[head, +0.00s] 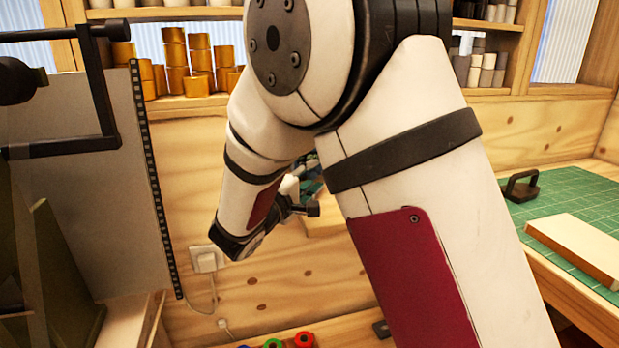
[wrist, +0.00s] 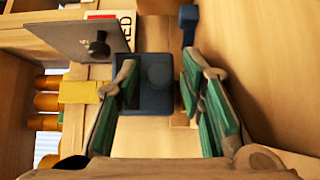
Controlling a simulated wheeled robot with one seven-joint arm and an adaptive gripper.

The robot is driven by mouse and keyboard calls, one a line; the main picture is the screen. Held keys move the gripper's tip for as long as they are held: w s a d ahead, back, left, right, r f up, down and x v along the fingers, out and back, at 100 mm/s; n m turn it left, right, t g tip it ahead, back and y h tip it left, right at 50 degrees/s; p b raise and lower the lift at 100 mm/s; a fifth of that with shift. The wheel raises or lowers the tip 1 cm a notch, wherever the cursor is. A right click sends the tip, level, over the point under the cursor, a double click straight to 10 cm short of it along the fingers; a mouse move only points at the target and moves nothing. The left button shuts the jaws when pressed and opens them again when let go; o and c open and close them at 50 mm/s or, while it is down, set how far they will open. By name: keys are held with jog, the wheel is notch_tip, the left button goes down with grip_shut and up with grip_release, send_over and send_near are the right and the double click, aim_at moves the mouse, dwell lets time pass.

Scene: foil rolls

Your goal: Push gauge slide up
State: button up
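My gripper (wrist: 162,85) is open in the wrist view, with green pads on both fingers. A dark blue block (wrist: 155,98) with a round boss shows between and beyond the fingers; I cannot tell whether they touch it. A smaller dark blue piece (wrist: 188,24) stands above the right finger. A grey plate (wrist: 75,38) with a black knob (wrist: 98,46) lies at upper left, beside a red and white label. No part is clearly marked as the gauge slide, so I cannot tell which it is. In the head view my arm hides most of the gripper.
In the head view, a grey panel (head: 75,190) with a black crank frame (head: 100,95) stands at left. Orange rolls (head: 178,78) fill a shelf behind. A green cutting mat (head: 570,205) with a board (head: 578,245) lies at right. Coloured spools (head: 303,340) sit below.

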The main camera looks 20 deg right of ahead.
grip_shut()
notch_tip(320, 180, up, 10)
jog(key=p, duration=0.2)
jog(key=shift+p, duration=0.3)
jog(key=shift+r, duration=0.2)
jog(key=shift+o, duration=1.7)
grip_release()
jog(key=shift+f, duration=0.15)
jog(key=shift+a, duration=0.1)
jog(key=v, duration=1.2)
